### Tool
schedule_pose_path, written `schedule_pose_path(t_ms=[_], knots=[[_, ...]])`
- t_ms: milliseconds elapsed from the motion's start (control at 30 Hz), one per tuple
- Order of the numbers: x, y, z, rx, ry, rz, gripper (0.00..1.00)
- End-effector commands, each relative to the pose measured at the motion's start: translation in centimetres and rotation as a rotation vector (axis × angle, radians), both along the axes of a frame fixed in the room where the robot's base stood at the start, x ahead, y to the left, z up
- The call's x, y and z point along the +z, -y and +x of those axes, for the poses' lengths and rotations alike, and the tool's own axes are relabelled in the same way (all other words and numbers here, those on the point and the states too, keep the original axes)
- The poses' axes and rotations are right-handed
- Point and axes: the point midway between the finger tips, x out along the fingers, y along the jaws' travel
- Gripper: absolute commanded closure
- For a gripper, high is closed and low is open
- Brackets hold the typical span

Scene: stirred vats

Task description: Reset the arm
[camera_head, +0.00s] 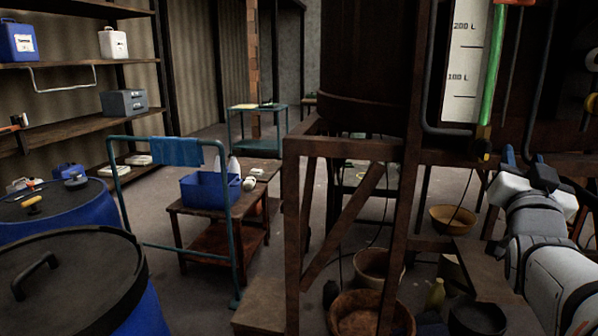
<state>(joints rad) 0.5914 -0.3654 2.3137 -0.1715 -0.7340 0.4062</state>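My arm shows at the right edge, a grey and white jointed limb reaching up and away from the lower right corner. Its far end, with my gripper (525,165), is small and dark against the dark frame of the vat stand. I cannot make out the gap between the fingers or whether anything is between them. The end lies just right of the green tube and its yellow-and-black lower fitting (482,145), in the picture; how far apart they are is unclear.
A dark vat (365,65) on a rusty stand (345,148) fills the middle. A level scale (465,60) hangs beside it. Bowls (452,219) and a yellow bottle (435,294) sit low by the stand. Blue drums (145,315), a teal rail (170,250) and shelves (80,125) are left.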

Motion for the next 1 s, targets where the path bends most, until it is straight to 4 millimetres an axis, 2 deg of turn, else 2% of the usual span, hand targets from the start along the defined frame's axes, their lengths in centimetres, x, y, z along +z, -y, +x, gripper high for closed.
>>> schedule_pose_path(t_ms=[33, 167, 267, 333, 467, 633, 800, 900, 1000], knots=[[0.3, -1.3, 1.0, 0.019, -0.096, 0.037, 0.65], [-3.2, -4.5, 2.3, 0.064, -0.377, 0.121, 0.65], [-6.0, -7.6, 2.1, 0.114, -0.601, 0.166, 0.65], [-7.7, -9.8, 1.2, 0.148, -0.758, 0.187, 0.65], [-10.5, -14.6, -1.8, 0.251, -1.06, 0.206, 0.65], [-12.5, -19.4, -7.6, 0.37, -1.419, 0.192, 0.65], [-13.1, -21.8, -12.1, 0.451, -1.646, 0.17, 0.65], [-13.3, -22.5, -13.4, 0.472, -1.705, 0.161, 0.65], [-13.5, -22.7, -13.7, 0.478, -1.722, 0.159, 0.65]])
